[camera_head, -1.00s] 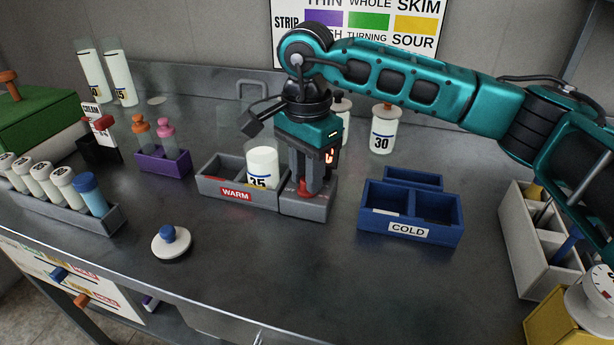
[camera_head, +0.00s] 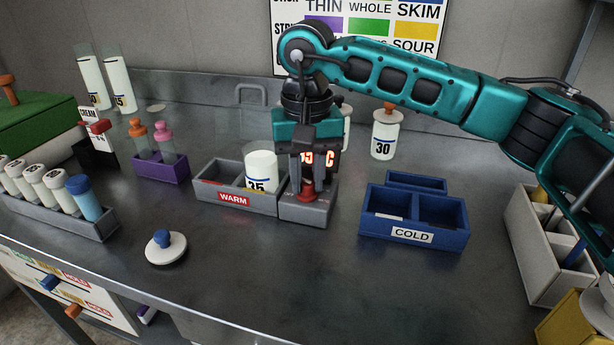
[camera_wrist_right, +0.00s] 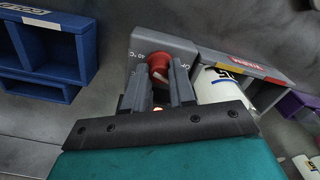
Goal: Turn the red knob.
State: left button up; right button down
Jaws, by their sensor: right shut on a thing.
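The red knob (camera_head: 307,192) sits on a small grey control box (camera_head: 306,213) at the right end of the grey WARM tray. My right gripper (camera_head: 307,180) points down from above, and its fingers are shut on the knob, hiding part of it. In the right wrist view, the knob (camera_wrist_right: 158,62) shows between the fingertips (camera_wrist_right: 160,78). Small white markings lie on the box on both sides of it. A lit red display (camera_head: 326,158) behind the fingers is partly covered. My left gripper is not in view.
The WARM tray (camera_head: 210,193) holds a white jar (camera_head: 261,165) close left of my gripper. The blue COLD rack (camera_head: 437,237) stands to the right. A jar marked 30 (camera_head: 384,140) stands behind. The counter in front of the control box is clear.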

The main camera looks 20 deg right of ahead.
aim_at(307, 182)
jog(key=shift+n, duration=1.9)
jog(key=c, duration=0.9)
grip_release()
jog(key=shift+c, duration=0.2)
notch_tip(307, 182, up, 13)
jog(key=p, duration=0.1)
jog(key=shift+p, duration=0.3)
